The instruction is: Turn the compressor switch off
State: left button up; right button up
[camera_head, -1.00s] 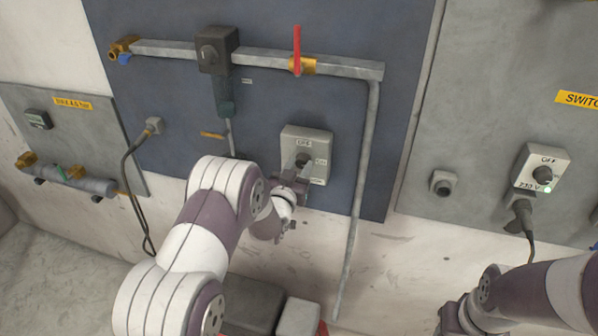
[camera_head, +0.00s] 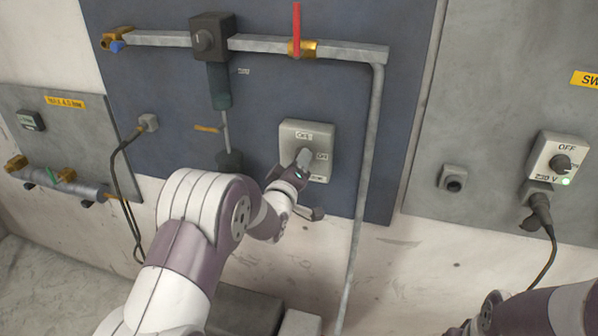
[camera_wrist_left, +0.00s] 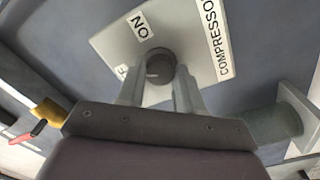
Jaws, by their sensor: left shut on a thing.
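The compressor switch (camera_head: 318,141) is a grey box on the blue wall panel, with a round knob at its middle. In the left wrist view the box (camera_wrist_left: 194,38) has labels reading ON and COMPRESSOR, and the dark knob (camera_wrist_left: 160,67) sits between my fingers. My left gripper (camera_wrist_left: 158,88) is shut on the knob, one finger on each side. In the head view the left gripper (camera_head: 301,165) is at the knob and covers part of it. The knob's pointing direction is hard to tell. My right gripper is out of view; only part of its arm shows at the lower right.
A pipe with a red-handled valve (camera_head: 296,32) runs above the switch, and a vertical pipe (camera_head: 368,170) drops at its right. Another switch (camera_head: 552,160), marked OFF and 230 V with a green light, is on the right panel. A cable hangs at left.

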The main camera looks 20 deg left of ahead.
pick_arm(q)
jog(key=shift+f+n+b, duration=0.1)
jog(key=shift+n+b, duration=1.7)
jog(key=shift+n, duration=1)
jog(key=o, duration=1)
jog(key=shift+o, duration=0.2)
jog(key=shift+s+a, duration=0.1)
jog(key=shift+a, duration=0.05)
jog(key=shift+s, duration=0.1)
jog(key=s+b, duration=0.2)
jog(key=s, duration=1)
jog(key=shift+s+a+f, duration=0.15)
jog(key=shift+s, duration=0.1)
